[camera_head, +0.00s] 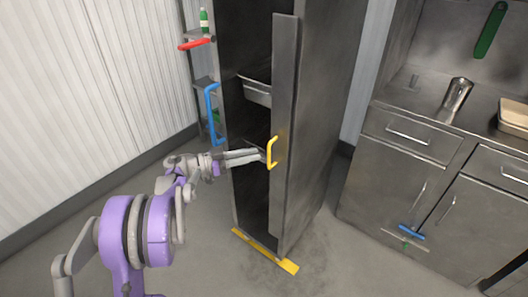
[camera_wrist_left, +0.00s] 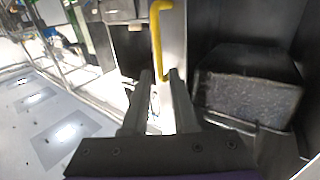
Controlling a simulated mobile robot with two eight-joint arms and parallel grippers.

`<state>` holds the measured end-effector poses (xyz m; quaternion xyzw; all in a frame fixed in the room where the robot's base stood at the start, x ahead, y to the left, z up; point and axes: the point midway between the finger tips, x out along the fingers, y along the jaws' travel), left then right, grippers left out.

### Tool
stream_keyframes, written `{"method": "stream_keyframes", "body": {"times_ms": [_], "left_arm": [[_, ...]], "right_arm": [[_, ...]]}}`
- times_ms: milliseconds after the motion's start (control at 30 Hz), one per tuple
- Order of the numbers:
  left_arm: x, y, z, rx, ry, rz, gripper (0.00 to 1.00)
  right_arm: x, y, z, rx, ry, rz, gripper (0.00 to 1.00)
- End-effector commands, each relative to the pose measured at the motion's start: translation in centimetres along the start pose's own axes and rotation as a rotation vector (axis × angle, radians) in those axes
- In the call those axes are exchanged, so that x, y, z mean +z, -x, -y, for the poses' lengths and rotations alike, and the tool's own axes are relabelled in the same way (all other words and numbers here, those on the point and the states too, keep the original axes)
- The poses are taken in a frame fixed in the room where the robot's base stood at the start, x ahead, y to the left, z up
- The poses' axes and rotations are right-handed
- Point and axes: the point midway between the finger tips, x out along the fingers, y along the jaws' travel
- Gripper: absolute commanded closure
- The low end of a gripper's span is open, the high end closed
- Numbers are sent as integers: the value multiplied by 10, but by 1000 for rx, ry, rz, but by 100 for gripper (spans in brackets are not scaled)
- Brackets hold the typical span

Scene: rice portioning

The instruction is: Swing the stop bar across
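No part is plainly marked as the stop bar. A tall steel cabinet (camera_head: 310,120) stands in the middle, with a narrow upright panel (camera_head: 285,110) at its front. A yellow handle (camera_head: 272,152) is on that panel. A flat yellow bar (camera_head: 266,250) lies low across the cabinet's foot. My left gripper (camera_head: 262,156) reaches in beside the yellow handle. In the left wrist view the fingers (camera_wrist_left: 162,78) are apart, and the lower end of the yellow handle (camera_wrist_left: 157,35) shows at or just beyond the gap. I cannot tell whether they touch it. My right gripper is out of view.
A blue handle (camera_head: 212,114) and a red bar (camera_head: 195,43) are left of the cabinet, with a green bottle (camera_head: 204,22) above. A steel counter (camera_head: 425,150) with drawers stands at the right. The floor between cabinet and counter is clear.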

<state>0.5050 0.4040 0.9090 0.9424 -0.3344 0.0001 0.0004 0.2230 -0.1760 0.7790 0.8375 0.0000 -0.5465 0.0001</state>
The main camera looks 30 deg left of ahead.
Motion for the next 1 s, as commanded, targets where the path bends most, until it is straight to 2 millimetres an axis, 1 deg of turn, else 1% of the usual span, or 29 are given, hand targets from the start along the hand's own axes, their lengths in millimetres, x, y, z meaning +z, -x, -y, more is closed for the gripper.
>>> {"method": "stream_keyframes", "body": {"times_ms": [33,100,200,300,433,900,967,1000], "left_arm": [[0,12,1,-5,-1,1,73],[0,23,1,-4,-1,0,73],[0,36,1,-2,-1,0,73],[0,43,1,-2,-1,0,73],[0,45,0,0,0,0,73],[0,45,0,0,0,0,73],[-2,42,0,-7,-5,-5,73],[-7,38,0,-20,-13,-15,73]], "right_arm": [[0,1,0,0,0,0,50],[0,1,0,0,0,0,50],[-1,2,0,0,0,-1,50],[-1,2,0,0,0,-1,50],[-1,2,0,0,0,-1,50],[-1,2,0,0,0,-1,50],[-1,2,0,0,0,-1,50],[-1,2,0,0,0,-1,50]]}}
